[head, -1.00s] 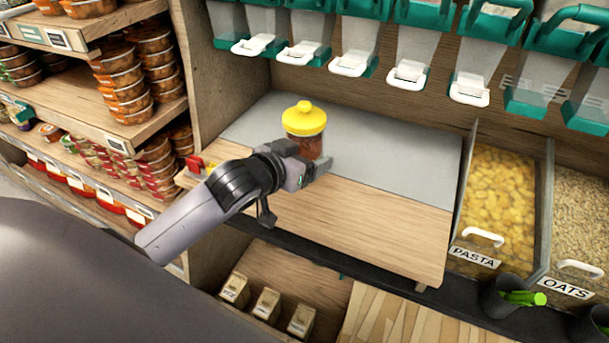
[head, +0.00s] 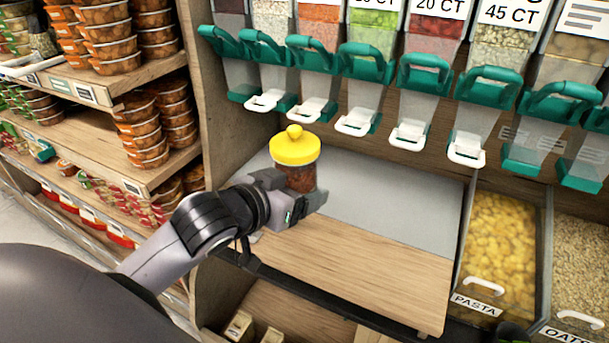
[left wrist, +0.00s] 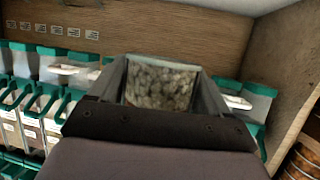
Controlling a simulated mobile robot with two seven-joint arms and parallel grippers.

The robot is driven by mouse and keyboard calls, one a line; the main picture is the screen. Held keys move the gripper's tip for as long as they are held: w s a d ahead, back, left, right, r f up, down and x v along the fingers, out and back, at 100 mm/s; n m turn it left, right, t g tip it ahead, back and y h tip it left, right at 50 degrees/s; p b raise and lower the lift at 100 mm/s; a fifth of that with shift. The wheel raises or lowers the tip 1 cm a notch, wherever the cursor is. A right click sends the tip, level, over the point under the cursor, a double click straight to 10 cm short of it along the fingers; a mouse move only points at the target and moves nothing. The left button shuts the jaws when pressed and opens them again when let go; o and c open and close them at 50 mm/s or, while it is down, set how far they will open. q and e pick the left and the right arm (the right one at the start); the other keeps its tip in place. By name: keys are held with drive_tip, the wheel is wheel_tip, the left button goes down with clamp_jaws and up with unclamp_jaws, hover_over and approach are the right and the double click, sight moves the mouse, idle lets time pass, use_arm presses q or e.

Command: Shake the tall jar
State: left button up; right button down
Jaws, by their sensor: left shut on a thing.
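The tall jar (head: 297,165) is clear with dark reddish-brown contents and a yellow knobbed lid. In the head view it is upright over the grey counter mat. My left gripper (head: 298,198) comes in from the left and is shut on the jar's lower body. In the left wrist view, the jar (left wrist: 160,84) sits between the two fingers of the left gripper (left wrist: 160,90), its contents looking grainy. I cannot tell from the head view exactly how far the jar is above the mat.
Green-framed dispensers with white flaps (head: 363,121) hang above and behind the jar. The grey mat (head: 400,205) and wooden counter (head: 370,270) are clear to the right. Bins of pasta (head: 500,245) and oats (head: 580,270) stand right. Shelves of stacked tubs (head: 150,130) are at left.

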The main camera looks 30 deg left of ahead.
use_arm(q)
drive_tip(key=p+v, duration=0.5)
drive_tip(key=v, duration=0.1)
drive_tip(key=shift+s+d+f, duration=0.25)
drive_tip(key=shift+d+f, duration=0.05)
drive_tip(key=shift+d, duration=0.15)
